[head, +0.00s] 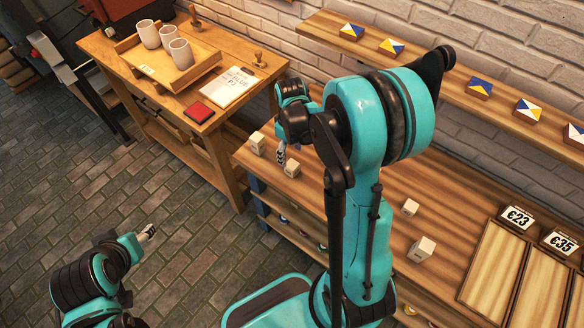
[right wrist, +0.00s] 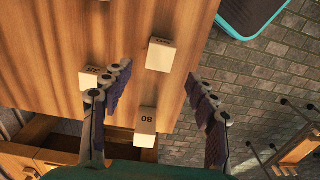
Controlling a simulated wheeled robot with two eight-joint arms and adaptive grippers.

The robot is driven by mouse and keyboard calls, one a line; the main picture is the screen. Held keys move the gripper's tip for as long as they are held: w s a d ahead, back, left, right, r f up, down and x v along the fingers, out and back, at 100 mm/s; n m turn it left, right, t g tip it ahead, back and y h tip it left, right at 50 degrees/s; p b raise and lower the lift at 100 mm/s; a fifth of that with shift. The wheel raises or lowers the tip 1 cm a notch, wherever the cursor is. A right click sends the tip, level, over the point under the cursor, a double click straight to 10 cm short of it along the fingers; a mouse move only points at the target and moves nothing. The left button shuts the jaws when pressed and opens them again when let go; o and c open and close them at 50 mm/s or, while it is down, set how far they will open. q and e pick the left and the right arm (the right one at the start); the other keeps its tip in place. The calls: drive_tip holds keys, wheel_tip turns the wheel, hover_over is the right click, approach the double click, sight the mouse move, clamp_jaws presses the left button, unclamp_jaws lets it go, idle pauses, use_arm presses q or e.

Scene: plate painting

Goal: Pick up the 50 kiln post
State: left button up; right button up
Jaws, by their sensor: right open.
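Pale kiln posts stand on the wooden worktable. In the right wrist view one post (right wrist: 146,119) shows a number that looks like 80. Another post (right wrist: 88,81) is partly behind the left finger, its number hard to read. A third post (right wrist: 159,57) has a label too small to read. I cannot tell which is the 50. My right gripper (right wrist: 157,78) is open and empty above this group, its fingers either side of the 80-looking post in the picture. In the head view the right gripper (head: 281,156) is between two posts (head: 257,143) (head: 292,169). My left gripper (head: 147,232) is over the floor.
Two more posts (head: 410,207) (head: 421,249) stand to the right on the worktable (head: 385,240), near price signs (head: 516,217) and wooden trays (head: 492,262). A shelf (head: 437,63) holds painted tiles. A side table holds a tray of cups (head: 180,53) and a red pad (head: 199,111).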

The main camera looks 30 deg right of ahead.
sight(292, 165)
wheel_tip(292, 165, down, 8)
drive_tip(key=b, duration=0.3)
drive_tip(key=shift+s+d+r, duration=0.15)
drive_tip(key=shift+r, duration=0.2)
drive_tip(key=shift+c, duration=0.7)
drive_tip(key=c, duration=1.2)
